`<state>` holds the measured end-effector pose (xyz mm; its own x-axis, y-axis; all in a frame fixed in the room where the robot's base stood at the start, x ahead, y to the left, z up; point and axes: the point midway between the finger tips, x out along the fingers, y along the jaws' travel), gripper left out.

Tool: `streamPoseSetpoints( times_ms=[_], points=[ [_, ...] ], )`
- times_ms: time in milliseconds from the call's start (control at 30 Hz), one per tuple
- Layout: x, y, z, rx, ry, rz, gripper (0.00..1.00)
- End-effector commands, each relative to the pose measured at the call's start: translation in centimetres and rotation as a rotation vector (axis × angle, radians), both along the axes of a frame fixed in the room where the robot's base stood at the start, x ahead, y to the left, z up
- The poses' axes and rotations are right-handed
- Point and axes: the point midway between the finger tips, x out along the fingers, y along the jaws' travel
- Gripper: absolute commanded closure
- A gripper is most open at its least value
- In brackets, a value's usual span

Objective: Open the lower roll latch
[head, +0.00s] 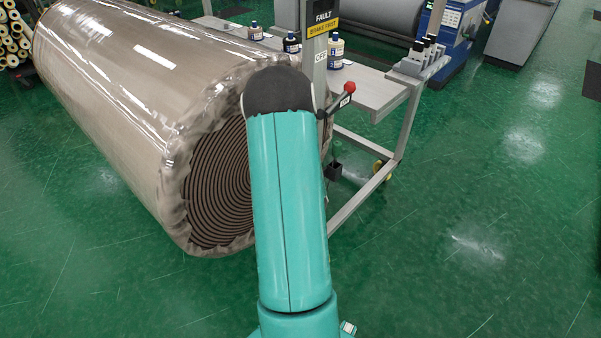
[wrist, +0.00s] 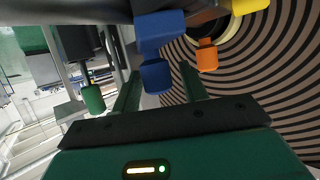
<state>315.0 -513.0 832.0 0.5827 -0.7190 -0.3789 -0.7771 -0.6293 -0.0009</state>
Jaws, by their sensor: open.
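My gripper (wrist: 159,72) is open, its two green fingers reaching up in the wrist view. A blue knob (wrist: 156,77) under a blue block (wrist: 159,30) shows between the fingers; I cannot tell whether they touch it. An orange knob (wrist: 206,57) hangs right of the fingers, before the roll's spiral end. A green knob (wrist: 93,98) is at left. No label shows which one is the lower roll latch. In the head view, the wrapped roll (head: 115,95) lies left of my arm, and a red-knobbed lever (head: 349,88) sticks out from the post. My arm hides the gripper there.
A grey post with a "FAULT" sign (head: 322,18) stands behind my arm. A bench (head: 372,90) with several bottles and a wheeled frame lie behind it. A yellow part (wrist: 250,5) is at the wrist view's top. Green floor (head: 480,200) at right is clear.

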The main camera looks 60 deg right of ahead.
Motion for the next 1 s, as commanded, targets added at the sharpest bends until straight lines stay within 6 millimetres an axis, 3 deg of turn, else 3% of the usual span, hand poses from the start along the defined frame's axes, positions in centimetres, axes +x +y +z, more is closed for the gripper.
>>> streamPoseSetpoints(
  times_ms=[367,1000],
  points=[
    [-0.33,-0.22,-0.19,0.004,0.005,-0.047,0.50],
    [-0.16,0.17,-0.14,0.004,0.003,-0.364,0.50]
  ],
)
